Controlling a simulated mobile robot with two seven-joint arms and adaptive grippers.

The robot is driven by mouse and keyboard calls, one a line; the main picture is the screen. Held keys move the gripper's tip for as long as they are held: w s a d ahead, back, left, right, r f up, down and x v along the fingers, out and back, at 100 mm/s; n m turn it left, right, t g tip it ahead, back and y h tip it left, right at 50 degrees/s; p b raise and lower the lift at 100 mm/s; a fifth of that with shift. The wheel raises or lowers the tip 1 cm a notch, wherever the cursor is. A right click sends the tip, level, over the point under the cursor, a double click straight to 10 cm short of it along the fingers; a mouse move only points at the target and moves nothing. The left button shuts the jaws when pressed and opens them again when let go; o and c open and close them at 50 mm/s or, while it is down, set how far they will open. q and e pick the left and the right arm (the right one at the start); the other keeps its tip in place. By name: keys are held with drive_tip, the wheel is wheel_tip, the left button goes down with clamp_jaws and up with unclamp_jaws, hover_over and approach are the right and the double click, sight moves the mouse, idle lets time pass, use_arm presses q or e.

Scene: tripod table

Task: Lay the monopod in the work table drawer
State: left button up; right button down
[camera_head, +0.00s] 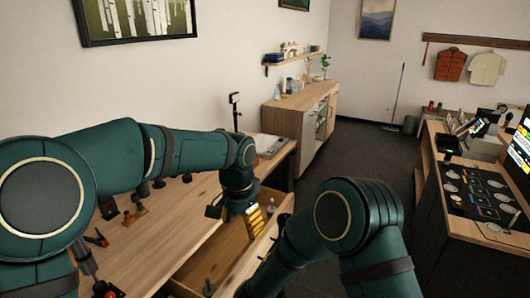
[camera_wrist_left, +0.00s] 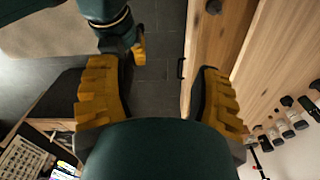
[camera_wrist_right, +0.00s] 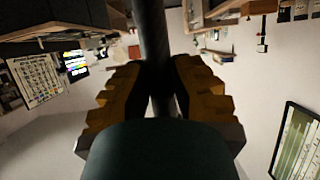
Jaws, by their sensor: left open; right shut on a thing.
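The work table drawer (camera_head: 232,246) is pulled open at the table's front, with its wooden inside visible. My left gripper (camera_head: 252,215) is above the drawer's far part. In the left wrist view its yellow fingers (camera_wrist_left: 155,68) are spread, with nothing between them; the drawer's wooden side (camera_wrist_left: 205,40) shows beside them. My right gripper (camera_wrist_right: 158,68) is shut on the monopod (camera_wrist_right: 153,35), a dark round pole running up out of the right wrist view. The head view hides the right gripper behind my right arm, and I cannot see the monopod there.
The work table (camera_head: 170,230) carries several small dark and orange items, a black stand (camera_head: 235,110) and a pale flat item (camera_head: 270,142). A wooden cabinet (camera_head: 295,120) stands behind. A counter with a black panel (camera_head: 480,195) is at the right. The dark floor between is clear.

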use_arm(q)
wheel_tip(320, 180, down, 12)
drive_tip(key=s+n+h, duration=0.1)
drive_tip(key=h, duration=0.1)
drive_tip(key=s+a+f+n+t+h, duration=0.1)
drive_tip(key=s+a+f+n, duration=0.3)
drive_tip(key=s+f, duration=1.3)
wheel_tip(320, 180, down, 3)
drive_tip(key=n, duration=0.4)
drive_tip(key=shift+a+t+h, duration=0.2)
drive_tip(key=shift+t+h, duration=0.1)
drive_tip(key=shift+h, duration=0.1)
drive_tip(key=shift+s+a+f+n, duration=0.1)
drive_tip(key=shift+s+f+n, duration=0.1)
drive_tip(key=shift+n, duration=0.2)
drive_tip(key=c, duration=0.3)
drive_tip(key=shift+w, duration=0.1)
drive_tip(key=shift+c, duration=0.2)
use_arm(e)
drive_tip(key=s+d+n+y, duration=0.2)
drive_tip(key=d+y, duration=0.1)
drive_tip(key=d, duration=0.3)
drive_tip(key=s+d+r+n+t+y, duration=0.1)
drive_tip(key=s+d+n+y, duration=0.1)
drive_tip(key=d, duration=0.5)
drive_tip(key=shift+s+n+y, duration=0.2)
drive_tip(key=shift+n+y, duration=0.2)
drive_tip(key=shift+n, duration=0.1)
